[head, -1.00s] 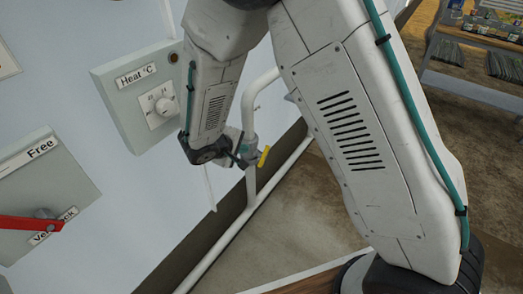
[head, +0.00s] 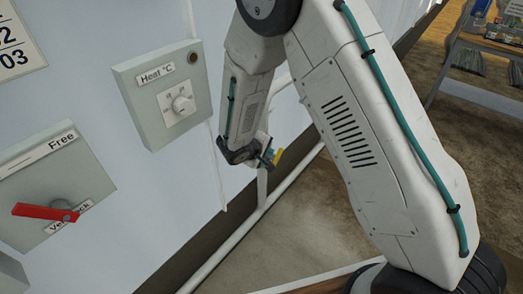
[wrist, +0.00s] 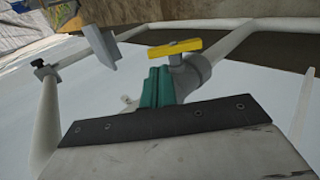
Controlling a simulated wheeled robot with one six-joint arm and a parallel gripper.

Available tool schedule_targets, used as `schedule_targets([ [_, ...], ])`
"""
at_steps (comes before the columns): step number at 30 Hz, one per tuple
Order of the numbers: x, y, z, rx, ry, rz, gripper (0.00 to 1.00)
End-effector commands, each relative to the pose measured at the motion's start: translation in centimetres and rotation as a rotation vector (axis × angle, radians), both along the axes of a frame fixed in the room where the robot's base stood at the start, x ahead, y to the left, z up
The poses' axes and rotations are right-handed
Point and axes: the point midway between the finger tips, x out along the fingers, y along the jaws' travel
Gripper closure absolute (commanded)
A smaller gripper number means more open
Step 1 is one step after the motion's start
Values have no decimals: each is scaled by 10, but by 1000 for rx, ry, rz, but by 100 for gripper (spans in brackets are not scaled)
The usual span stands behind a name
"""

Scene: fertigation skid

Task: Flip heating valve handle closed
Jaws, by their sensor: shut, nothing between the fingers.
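In the wrist view the yellow handle (wrist: 175,47) lies nearly level across the picture, on top of the grey valve body (wrist: 190,76). My gripper (head: 268,155) is small in the head view, close to the handle. In the wrist view its teal fingers (wrist: 157,88) are together and empty, just left of the valve body and below the handle's left part. I cannot tell whether they touch it. Part of the valve is hidden behind the fingers.
A Heat °C dial box (head: 165,95) and a box with a red lever (head: 45,212) are on the wall left of my arm. White pipes (head: 290,182) run along the wall's foot. A shelf (head: 480,70) stands at the far right. Open floor lies between.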

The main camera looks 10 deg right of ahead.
Motion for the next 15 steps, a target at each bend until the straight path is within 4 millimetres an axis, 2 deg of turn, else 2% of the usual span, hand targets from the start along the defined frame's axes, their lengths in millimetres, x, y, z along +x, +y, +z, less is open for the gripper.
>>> schedule_targets([
  [6, 16, -22, -25, -1, 2, -1, 100],
  [15, 24, -31, -35, 0, -1, 1, 100],
])
